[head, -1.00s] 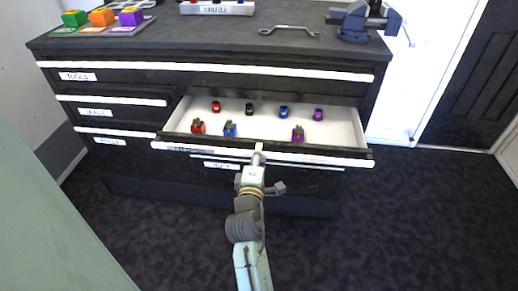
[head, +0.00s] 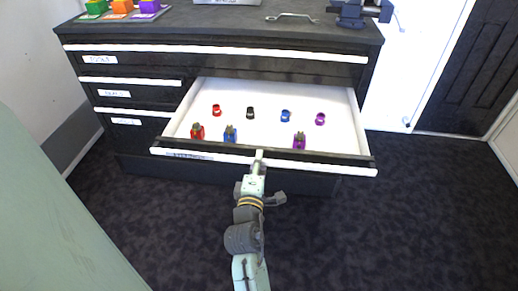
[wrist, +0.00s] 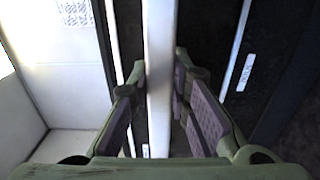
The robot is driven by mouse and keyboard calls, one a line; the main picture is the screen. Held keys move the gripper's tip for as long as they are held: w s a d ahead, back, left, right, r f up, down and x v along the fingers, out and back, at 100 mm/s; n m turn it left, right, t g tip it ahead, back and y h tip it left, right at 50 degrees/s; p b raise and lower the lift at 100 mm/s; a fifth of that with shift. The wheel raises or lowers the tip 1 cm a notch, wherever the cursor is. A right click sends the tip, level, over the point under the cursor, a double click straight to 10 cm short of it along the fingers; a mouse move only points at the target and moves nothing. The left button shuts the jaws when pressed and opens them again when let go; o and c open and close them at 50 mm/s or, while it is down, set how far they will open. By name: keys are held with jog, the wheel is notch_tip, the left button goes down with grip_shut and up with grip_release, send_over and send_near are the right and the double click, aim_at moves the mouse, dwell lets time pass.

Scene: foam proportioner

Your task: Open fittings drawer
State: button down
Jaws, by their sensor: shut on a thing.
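The fittings drawer (head: 270,95) stands pulled far out from the dark cabinet in the head view. Its white interior is exposed and holds red, black, blue and purple fittings. Its white front rail (head: 320,167) runs along the top of the drawer front. My gripper (head: 259,158) is at the middle of this rail. In the wrist view my gripper (wrist: 163,90) has its two padded fingers on either side of the white rail (wrist: 160,60), shut on it. The label on the drawer front is too small to read.
The cabinet top carries coloured blocks (head: 120,8) on the left, a wrench (head: 291,17) and a blue vise (head: 358,12) on the right. Other labelled drawers (head: 130,90) on the left are shut. Dark carpet in front and to the right is clear.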

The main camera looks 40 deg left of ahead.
dwell(0.3)
jog(key=c, duration=1.5)
grip_release()
jog(key=shift+r, duration=0.1)
